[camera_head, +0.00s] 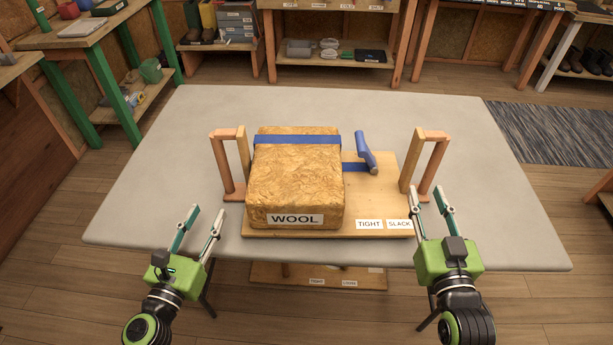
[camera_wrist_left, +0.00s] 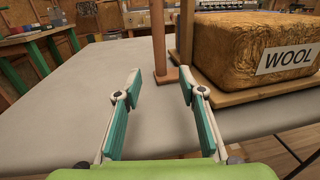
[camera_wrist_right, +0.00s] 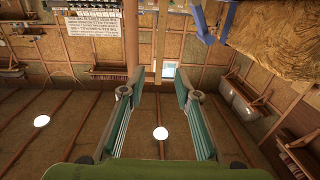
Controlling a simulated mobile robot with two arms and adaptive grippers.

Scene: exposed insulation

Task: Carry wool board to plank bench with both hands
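The wool board (camera_head: 378,210) lies on a grey table, with a tan wool block (camera_head: 295,180) strapped on its left part by a blue strap (camera_head: 297,139). A wooden handle frame stands at each end: the left handle (camera_head: 230,165) and the right handle (camera_head: 427,165). My left gripper (camera_head: 205,215) is open and empty, in front of and left of the left handle. The left wrist view shows the handle post (camera_wrist_left: 160,50) beyond its open fingers (camera_wrist_left: 157,90). My right gripper (camera_head: 431,202) is open and empty close in front of the right handle. I cannot tell which bench is the plank bench.
The grey table (camera_head: 140,170) has free room around the board. A blue lever (camera_head: 366,150) stands on the board's right part, near labels TIGHT and SLACK. A green-legged bench (camera_head: 95,60) stands back left, shelves (camera_head: 330,65) at the back, and a striped mat (camera_head: 560,132) at right.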

